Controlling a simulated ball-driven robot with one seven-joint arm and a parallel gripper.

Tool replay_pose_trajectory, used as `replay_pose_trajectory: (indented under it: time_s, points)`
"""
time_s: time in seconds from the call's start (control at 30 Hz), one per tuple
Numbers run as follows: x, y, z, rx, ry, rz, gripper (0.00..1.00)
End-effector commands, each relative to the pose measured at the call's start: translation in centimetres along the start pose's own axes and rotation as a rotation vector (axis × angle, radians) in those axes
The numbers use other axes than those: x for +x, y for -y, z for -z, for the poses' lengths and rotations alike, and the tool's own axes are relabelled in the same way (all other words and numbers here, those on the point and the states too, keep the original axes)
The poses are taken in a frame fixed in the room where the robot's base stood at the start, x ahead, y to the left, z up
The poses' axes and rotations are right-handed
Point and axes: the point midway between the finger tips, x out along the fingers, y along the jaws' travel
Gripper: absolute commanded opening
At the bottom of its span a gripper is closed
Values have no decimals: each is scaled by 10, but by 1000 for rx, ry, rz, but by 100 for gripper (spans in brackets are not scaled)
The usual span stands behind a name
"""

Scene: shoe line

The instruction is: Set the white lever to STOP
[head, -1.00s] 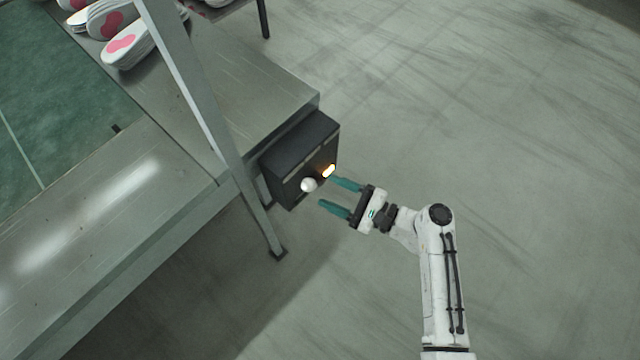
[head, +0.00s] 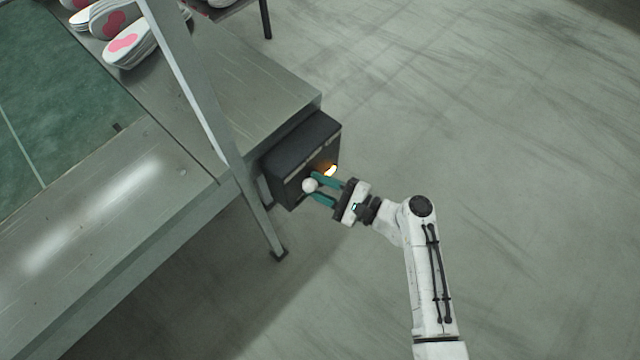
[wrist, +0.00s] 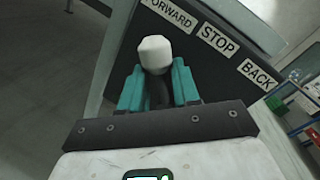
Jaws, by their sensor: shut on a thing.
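The white lever (head: 310,185) has a round white knob and sticks out from a dark control box (head: 304,150) on the end of the metal bench. In the wrist view the knob (wrist: 154,52) stands between the teal fingers of my gripper (wrist: 158,88), which is shut on the lever just below the knob. My gripper (head: 320,190) also shows in the head view at the box's front. The wrist view shows labels FORWARD (wrist: 170,13), STOP (wrist: 216,41) and BACK (wrist: 257,73) in a row. The knob appears nearest FORWARD, left of STOP.
An orange-white light (head: 330,171) glows on the box beside the lever. A metal post (head: 205,110) stands left of the box at the bench (head: 245,95). Shoe soles (head: 125,45) lie at the upper left. Floor on the right is clear.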

Motion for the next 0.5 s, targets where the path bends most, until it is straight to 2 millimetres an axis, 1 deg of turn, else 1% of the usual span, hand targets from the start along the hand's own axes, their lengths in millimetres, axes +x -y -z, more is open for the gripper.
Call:
replay_pose_trajectory:
  time_s: [0.03, 0.23, 0.5]
  points:
    - [0, 0, 0, 0, 1, -1, 19]
    - [0, 0, 0, 0, 2, -1, 0]
    - [0, -1, -2, 0, 5, -2, 0]
